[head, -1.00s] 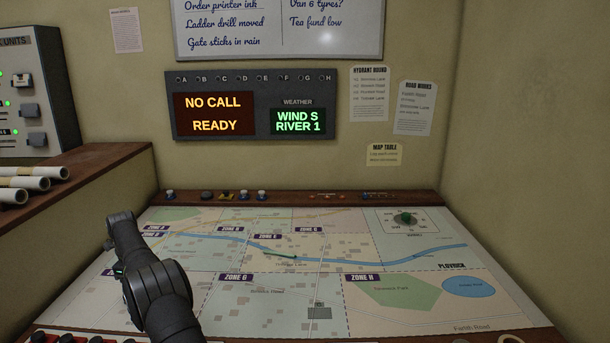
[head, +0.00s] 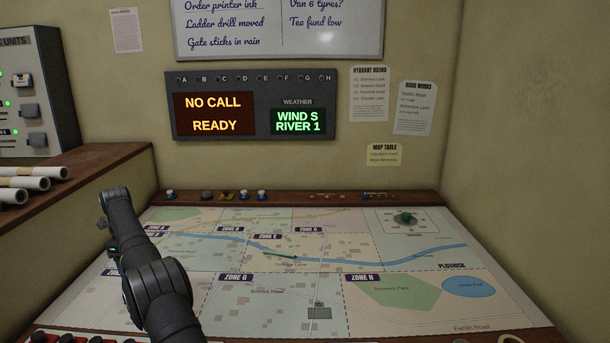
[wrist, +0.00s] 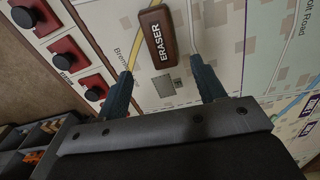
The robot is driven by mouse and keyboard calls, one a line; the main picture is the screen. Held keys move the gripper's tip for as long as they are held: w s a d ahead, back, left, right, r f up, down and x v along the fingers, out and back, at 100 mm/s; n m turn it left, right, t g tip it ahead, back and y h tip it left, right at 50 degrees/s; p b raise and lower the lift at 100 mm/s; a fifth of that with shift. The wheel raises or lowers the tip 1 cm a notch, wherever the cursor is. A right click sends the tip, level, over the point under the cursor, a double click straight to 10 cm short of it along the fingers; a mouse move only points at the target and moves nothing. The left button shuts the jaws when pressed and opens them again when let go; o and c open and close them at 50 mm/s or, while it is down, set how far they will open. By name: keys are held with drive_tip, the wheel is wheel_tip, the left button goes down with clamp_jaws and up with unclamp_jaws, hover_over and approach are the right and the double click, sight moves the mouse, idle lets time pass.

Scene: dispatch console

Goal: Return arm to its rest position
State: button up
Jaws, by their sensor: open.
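My gripper (wrist: 160,64) shows in the wrist view with its two blue fingers spread apart and nothing held between them. It hangs over the map table (wrist: 215,12). A brown block marked ERASER (wrist: 157,33) lies on the map just beyond the fingertips. In the head view my dark arm stands at the left of the table, bent, with its upper joint over the table's left back side. My gripper is mostly hidden behind the arm there, so I cannot make out its fingers in that view.
Red-based black knobs (wrist: 68,54) line the table's front edge beside my gripper. Bins (wrist: 40,135) with orange items sit below. Rolled papers (head: 30,178) lie on the left shelf. The map's middle and right are open.

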wheel_tip(320, 180, down, 10)
drive_tip(key=shift+f, duration=0.2)
wheel_tip(320, 180, up, 4)
drive_tip(key=shift+f, duration=0.1)
drive_tip(key=w+d+r, duration=0.2)
drive_tip(key=d+r, duration=0.5)
drive_tip(key=d, duration=0.5)
drive_tip(key=d+n, duration=0.5)
drive_tip(key=d, duration=1.6)
drive_tip(key=s+d+f+n, duration=0.1)
drive_tip(key=s+d+n, duration=0.1)
drive_tip(key=d, duration=0.6)
drive_tip(key=s+d+f+n, duration=0.1)
drive_tip(key=s+d, duration=0.3)
drive_tip(key=d, duration=0.4)
drive_tip(key=shift+s+n, duration=0.15)
drive_tip(key=shift+n, duration=0.75)
drive_tip(key=shift+d, duration=0.1)
